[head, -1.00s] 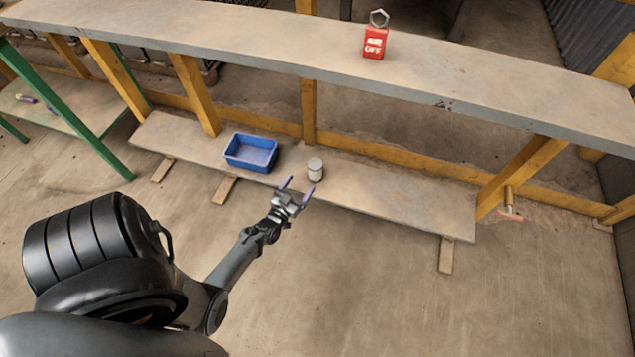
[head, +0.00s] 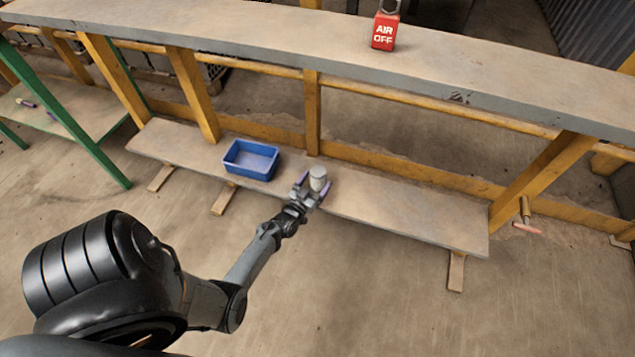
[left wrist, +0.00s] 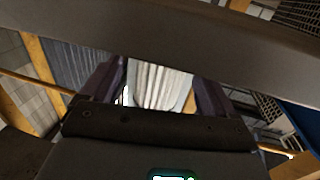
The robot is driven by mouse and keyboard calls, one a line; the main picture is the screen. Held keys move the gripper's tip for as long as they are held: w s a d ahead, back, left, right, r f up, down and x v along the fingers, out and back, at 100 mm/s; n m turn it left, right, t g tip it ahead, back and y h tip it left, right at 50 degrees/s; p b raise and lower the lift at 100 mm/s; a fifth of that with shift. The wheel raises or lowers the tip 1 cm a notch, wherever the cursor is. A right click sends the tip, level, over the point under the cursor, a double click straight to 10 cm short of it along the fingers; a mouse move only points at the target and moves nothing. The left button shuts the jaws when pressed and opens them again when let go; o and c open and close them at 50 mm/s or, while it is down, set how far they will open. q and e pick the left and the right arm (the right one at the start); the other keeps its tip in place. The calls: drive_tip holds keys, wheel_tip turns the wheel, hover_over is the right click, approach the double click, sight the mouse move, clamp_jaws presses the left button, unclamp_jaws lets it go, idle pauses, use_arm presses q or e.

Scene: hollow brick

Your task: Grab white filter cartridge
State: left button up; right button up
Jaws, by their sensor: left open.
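The white filter cartridge (head: 318,176) stands upright on the low plank shelf (head: 400,208), right of the blue bin. My left gripper (head: 313,187) is open, with its purple fingers on either side of the cartridge. In the left wrist view the pleated white cartridge (left wrist: 160,86) fills the gap between the two fingers of my left gripper (left wrist: 158,90). Whether the fingers touch it cannot be told. My right gripper is not in view.
A blue bin (head: 232,168) sits on the low shelf to the left. The upper plank (head: 250,45) runs above, carrying a red "AIR OFF" tag block (head: 384,32). Yellow posts (head: 312,110) stand behind the low shelf. The shelf's right part is clear.

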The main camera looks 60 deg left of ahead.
use_arm(q)
drive_tip(key=b+x, duration=0.1)
drive_tip(key=x, duration=0.2)
drive_tip(key=shift+w+a, duration=0.2)
drive_tip(key=shift+w, duration=0.1)
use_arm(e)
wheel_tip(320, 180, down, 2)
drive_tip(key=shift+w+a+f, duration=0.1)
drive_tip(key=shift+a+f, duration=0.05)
use_arm(q)
drive_tip(key=shift+s, duration=0.15)
drive_tip(key=shift+c, duration=0.3)
drive_tip(key=c, duration=1.1)
drive_tip(key=shift+o, duration=0.2)
drive_tip(key=shift+r, duration=0.1)
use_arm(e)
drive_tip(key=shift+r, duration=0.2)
